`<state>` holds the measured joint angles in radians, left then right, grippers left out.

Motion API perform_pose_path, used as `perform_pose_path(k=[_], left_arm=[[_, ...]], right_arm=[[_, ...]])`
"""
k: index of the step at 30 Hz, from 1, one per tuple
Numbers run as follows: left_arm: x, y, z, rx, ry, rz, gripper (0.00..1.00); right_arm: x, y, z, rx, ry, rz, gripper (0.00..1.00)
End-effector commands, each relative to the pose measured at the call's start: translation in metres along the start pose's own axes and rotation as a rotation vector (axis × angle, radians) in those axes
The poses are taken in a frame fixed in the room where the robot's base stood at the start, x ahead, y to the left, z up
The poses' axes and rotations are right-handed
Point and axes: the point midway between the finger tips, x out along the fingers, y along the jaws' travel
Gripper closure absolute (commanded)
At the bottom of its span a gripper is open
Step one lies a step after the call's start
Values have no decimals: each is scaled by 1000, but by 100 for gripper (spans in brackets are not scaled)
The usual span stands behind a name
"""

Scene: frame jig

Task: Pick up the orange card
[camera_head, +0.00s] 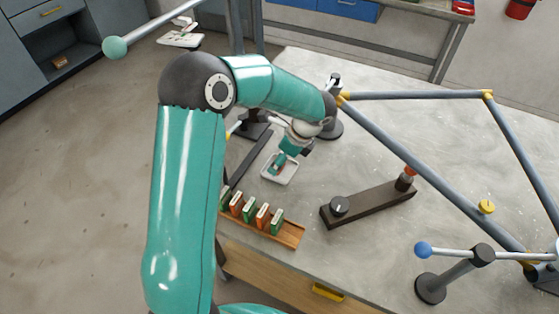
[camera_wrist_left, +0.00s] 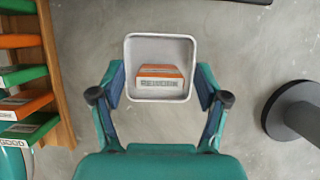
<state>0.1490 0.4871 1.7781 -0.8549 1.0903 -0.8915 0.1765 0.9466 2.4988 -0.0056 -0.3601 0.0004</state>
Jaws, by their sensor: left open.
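An orange card (camera_wrist_left: 160,76) with a pale edge and a printed label lies in a small white tray (camera_wrist_left: 160,38) in the left wrist view. In the head view the tray (camera_head: 292,176) is on the grey table, and my gripper covers the card. My left gripper (camera_wrist_left: 160,88) is open and empty, its fingers to either side of the tray's near part in the wrist view. In the head view my left gripper (camera_head: 280,161) is above the tray; I cannot tell the exact height gap. My right gripper is not in view.
A wooden rack (camera_head: 291,236) of green and orange cards stands left of the tray in the wrist view. A dark bar (camera_head: 370,206) with a knob lies to the right in the head view. A grey tube frame (camera_head: 410,148) and a blue-balled post (camera_head: 455,279) stand farther right.

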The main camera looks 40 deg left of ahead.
Motion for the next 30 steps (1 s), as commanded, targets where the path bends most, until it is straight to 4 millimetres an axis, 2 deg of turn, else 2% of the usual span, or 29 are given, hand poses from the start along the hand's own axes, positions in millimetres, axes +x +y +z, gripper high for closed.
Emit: perform_pose_path(k=[3, 9, 19, 30], left_arm=[[7, 0, 0, 0, 0, 1, 25], [8, 0, 0, 0, 0, 0, 25], [7, 0, 0, 0, 0, 0, 80], [4, 0, 0, 0, 0, -1, 82]], right_arm=[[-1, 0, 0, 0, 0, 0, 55], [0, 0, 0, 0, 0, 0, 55], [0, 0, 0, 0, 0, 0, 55], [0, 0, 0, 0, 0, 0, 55]])
